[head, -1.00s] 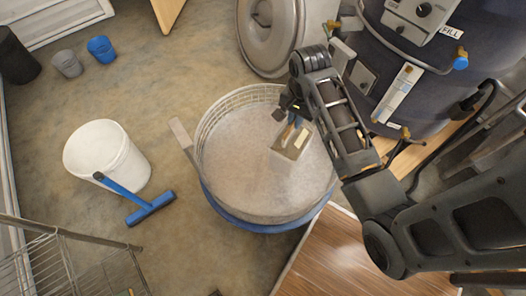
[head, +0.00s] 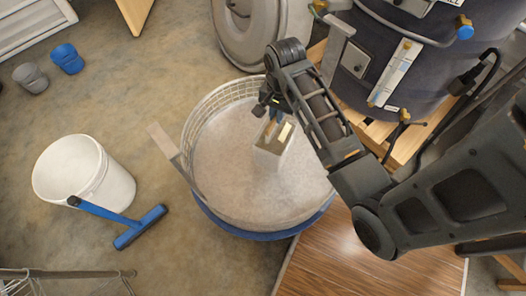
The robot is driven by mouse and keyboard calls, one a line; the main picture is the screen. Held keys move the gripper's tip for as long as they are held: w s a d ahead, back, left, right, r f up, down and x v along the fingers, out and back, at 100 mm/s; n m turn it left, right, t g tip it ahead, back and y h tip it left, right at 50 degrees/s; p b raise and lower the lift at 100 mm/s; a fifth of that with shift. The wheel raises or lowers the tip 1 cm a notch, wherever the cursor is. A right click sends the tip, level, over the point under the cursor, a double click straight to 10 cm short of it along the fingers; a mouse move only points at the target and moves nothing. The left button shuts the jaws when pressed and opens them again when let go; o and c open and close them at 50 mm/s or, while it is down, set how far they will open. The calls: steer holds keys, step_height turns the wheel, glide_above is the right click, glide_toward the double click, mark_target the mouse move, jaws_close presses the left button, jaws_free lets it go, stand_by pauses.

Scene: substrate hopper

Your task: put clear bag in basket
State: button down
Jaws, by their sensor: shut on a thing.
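The clear bag (head: 273,146) is a small see-through packet with a pale yellowish patch. My gripper (head: 270,125) is shut on its upper end, and the bag hangs below the fingers. The basket (head: 204,109) is a round container with a pale wire-mesh rim, a greyish inside and a blue lower edge. My gripper and the bag are over the inside of the basket, right of its middle in the picture. I cannot tell whether the bag touches the basket's floor. My arm hides part of the basket's right rim.
A large dark hopper (head: 400,50) on wood stands at the upper right. A wire rack (head: 65,275) is at the lower left.

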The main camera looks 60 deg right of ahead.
steer(key=w+a+f+b, duration=0.1)
steer(key=w+a+f, duration=0.6)
steer(key=w+f, duration=0.2)
steer(key=shift+a+f+b, duration=0.3)
steer(key=shift+f+b, duration=0.1)
steer(key=shift+f, duration=0.8)
steer(key=c, duration=1.2)
jaws_free()
steer(key=shift+s, duration=0.1)
